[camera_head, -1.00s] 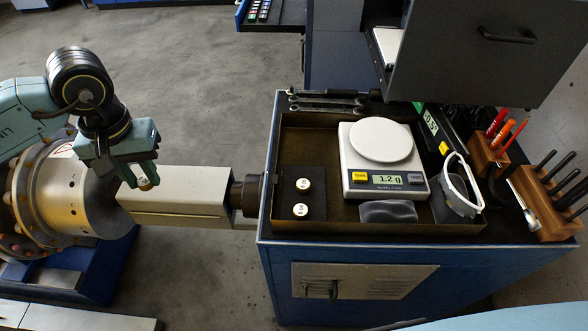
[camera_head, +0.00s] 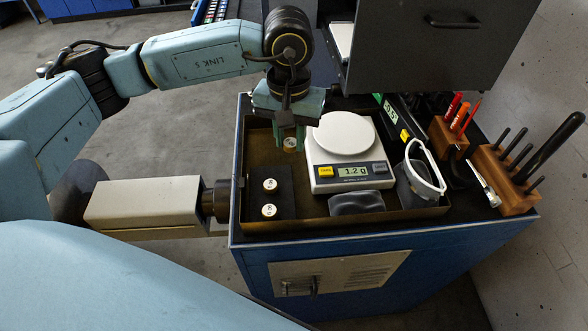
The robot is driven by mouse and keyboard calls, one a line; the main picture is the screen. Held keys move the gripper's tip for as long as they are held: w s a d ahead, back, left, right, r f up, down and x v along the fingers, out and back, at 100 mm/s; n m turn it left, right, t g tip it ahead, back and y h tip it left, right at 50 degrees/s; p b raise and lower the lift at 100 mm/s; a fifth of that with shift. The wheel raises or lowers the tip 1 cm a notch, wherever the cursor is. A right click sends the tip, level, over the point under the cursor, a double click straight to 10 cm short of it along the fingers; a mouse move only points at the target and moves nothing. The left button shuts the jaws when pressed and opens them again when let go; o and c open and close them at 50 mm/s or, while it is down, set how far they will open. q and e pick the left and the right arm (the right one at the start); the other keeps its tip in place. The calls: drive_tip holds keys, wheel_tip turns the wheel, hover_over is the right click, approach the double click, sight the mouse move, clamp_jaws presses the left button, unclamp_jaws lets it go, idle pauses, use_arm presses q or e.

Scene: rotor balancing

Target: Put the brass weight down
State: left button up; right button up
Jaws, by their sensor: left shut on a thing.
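My left gripper (camera_head: 290,143) points down over the back left part of the tray, left of the scale. It is shut on a small brass weight (camera_head: 290,148) with a pale marked top, between its greenish fingertips. I cannot tell whether the weight touches anything beneath it. Two similar weights, a rear one (camera_head: 270,185) and a front one (camera_head: 269,210), stand upright on a dark block (camera_head: 284,205) in the tray's left part. My right gripper is out of view.
A white scale (camera_head: 345,137) reading 1.2 g stands in the shallow tray (camera_head: 320,222). A dark pouch (camera_head: 356,202) and white-rimmed goggles (camera_head: 425,170) lie near it. Wooden tool racks (camera_head: 505,180) stand at the right. The grey motor-like housing (camera_head: 145,205) is left of the bench.

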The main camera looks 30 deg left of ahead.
use_arm(q)
drive_tip(key=shift+s+a+r+n, duration=0.1)
drive_tip(key=shift+a+r+n, duration=0.05)
drive_tip(key=shift+n, duration=0.4)
drive_tip(key=shift+s+a+r+n, duration=0.1)
drive_tip(key=shift+n, duration=0.45)
drive_tip(key=a+f+n, duration=0.1)
drive_tip(key=n, duration=0.1)
drive_tip(key=a+f+n+p, duration=0.1)
drive_tip(key=f+n, duration=0.1)
drive_tip(key=n, duration=0.1)
drive_tip(key=a+f+n, duration=0.1)
drive_tip(key=n, duration=0.2)
drive_tip(key=shift+s+a+f+p, duration=0.15)
drive_tip(key=shift+s+a+p, duration=0.25)
wheel_tip(320, 180, down, 4)
drive_tip(key=shift+f, duration=0.2)
